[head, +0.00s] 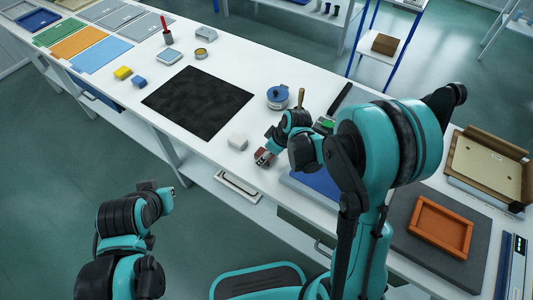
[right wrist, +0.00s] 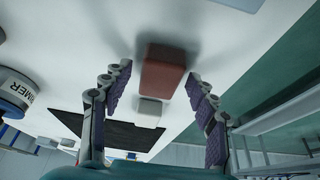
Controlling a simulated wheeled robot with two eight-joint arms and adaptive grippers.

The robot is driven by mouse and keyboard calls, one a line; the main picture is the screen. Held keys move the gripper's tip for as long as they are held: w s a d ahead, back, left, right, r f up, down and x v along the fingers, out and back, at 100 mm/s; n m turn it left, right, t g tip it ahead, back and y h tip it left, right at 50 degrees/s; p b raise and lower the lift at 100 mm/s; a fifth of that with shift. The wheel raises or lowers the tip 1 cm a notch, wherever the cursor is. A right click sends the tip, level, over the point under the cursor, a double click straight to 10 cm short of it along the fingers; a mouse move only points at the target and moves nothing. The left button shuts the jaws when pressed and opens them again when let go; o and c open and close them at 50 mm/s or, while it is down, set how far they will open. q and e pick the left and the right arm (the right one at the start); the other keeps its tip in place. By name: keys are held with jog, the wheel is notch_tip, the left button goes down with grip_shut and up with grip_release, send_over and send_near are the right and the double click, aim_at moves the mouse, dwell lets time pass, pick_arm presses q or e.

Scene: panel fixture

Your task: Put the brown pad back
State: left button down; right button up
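The brown pad (right wrist: 162,72), a small reddish-brown block, rests on the white table near its front edge. In the head view the pad (head: 262,158) is partly hidden by my right gripper (head: 270,150), which is right at it. In the right wrist view the fingers of my right gripper (right wrist: 155,105) are spread on either side of the pad, with gaps on both sides, so it is not gripped. My left gripper (head: 166,197) is away from the table, in front of it at the lower left; its fingers are too small to read.
A white block (head: 238,141) and a black mat (head: 198,103) lie left of the pad. A blue-lidded round container (head: 278,95) stands behind it. An orange tray (head: 441,227) sits on a grey mat (head: 405,245) at right. A drawer handle (head: 238,188) is below the edge.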

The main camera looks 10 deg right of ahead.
jog(key=shift+r, duration=0.25)
jog(key=p+v, duration=0.5)
jog(key=v, duration=0.6)
jog(key=s+d+r+m+t+h, duration=0.3)
jog(key=s+r+m, duration=0.6)
jog(key=s, duration=0.5)
jog(key=shift+d+r+t, duration=0.25)
jog(key=shift+r+t, duration=0.1)
jog(key=shift+t, duration=0.15)
